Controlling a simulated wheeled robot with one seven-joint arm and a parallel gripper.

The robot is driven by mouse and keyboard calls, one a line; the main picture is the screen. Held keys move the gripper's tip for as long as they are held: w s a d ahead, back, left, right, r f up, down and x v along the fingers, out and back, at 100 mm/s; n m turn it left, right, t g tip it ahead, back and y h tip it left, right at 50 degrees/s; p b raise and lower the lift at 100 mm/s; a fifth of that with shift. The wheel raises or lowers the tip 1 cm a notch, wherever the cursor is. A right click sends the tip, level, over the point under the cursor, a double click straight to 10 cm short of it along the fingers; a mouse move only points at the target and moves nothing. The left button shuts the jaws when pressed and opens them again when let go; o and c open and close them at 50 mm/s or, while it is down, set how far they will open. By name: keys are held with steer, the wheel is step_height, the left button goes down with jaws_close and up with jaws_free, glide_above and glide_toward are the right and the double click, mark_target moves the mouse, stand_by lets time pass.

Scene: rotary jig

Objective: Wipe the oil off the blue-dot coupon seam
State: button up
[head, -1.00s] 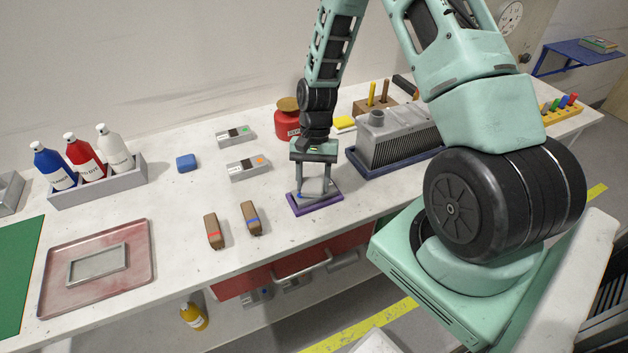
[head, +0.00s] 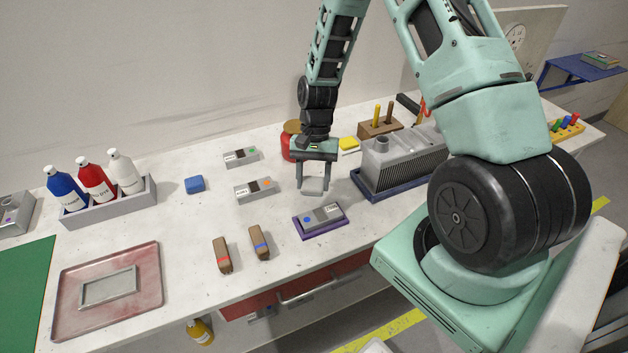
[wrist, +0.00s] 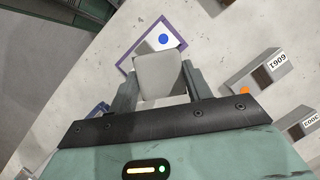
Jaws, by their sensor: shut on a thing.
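The blue-dot coupon (head: 322,217) is a grey block with a blue dot at its left end, lying on a purple-rimmed mat (head: 300,232) near the table's front. Its dark seam area shows in the head view, but I cannot tell whether oil is on it. My gripper (head: 313,188) is shut on a pale grey pad (head: 313,186) and holds it above and behind the coupon, apart from it. In the wrist view the pad (wrist: 158,74) sits between the fingers and hides most of the coupon; the blue dot (wrist: 163,39) shows beyond it.
Orange-dot coupon (head: 254,190) and green-dot coupon (head: 241,156) lie to the left. Two brown brushes or blocks (head: 260,242) lie in front. A finned metal part (head: 395,165) stands on a blue tray at right. A red can (head: 288,146) is behind the gripper.

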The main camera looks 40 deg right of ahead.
steer(key=shift+r+p, duration=0.55)
steer(key=shift+r, duration=0.55)
